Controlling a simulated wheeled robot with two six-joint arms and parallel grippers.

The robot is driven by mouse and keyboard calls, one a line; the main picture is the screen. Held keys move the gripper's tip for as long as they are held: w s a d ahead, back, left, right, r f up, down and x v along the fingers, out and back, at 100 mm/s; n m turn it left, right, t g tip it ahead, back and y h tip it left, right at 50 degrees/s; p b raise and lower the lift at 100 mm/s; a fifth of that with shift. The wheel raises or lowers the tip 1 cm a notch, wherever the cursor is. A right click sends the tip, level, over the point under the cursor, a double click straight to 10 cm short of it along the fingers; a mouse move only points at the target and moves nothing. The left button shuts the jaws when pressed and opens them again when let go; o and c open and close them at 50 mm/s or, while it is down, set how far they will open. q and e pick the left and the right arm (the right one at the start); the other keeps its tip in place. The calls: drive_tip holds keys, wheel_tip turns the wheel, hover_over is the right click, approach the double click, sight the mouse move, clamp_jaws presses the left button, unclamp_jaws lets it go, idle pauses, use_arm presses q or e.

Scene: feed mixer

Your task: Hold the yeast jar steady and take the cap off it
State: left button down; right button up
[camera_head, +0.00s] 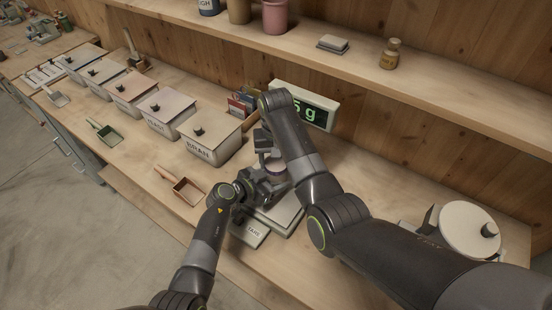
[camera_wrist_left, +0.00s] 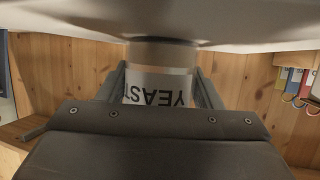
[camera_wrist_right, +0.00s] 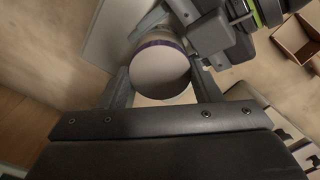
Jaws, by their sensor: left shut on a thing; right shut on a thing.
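The yeast jar (camera_wrist_left: 158,92) is between my left gripper's fingers (camera_wrist_left: 160,90) in the left wrist view, its white label reading YEAST. In the head view my left gripper (camera_head: 258,186) is shut on the jar from the side, above the scale (camera_head: 290,212). My right gripper (camera_wrist_right: 162,90) comes from above and is shut around a pale round cap (camera_wrist_right: 160,74) with a purple band at its edge. In the head view the right gripper (camera_head: 268,150) is right over the jar, and the arms hide most of it. I cannot tell whether cap and jar are apart.
Several lidded bins, one marked BRAN (camera_head: 214,143), stand to the left. A wooden scoop tray (camera_head: 182,190) lies in front of them. The scale's display (camera_head: 308,108) stands behind my right arm. The shelf (camera_head: 440,85) runs above.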

sight(276, 163)
drive_tip(key=o, duration=1.1)
drive_tip(key=shift+r, duration=2.3)
drive_tip(key=shift+c, duration=0.4)
wheel_tip(276, 163, up, 3)
drive_tip(key=m, duration=0.3)
drive_tip(key=shift+f, duration=3.85)
drive_tip(key=shift+c, duration=0.4)
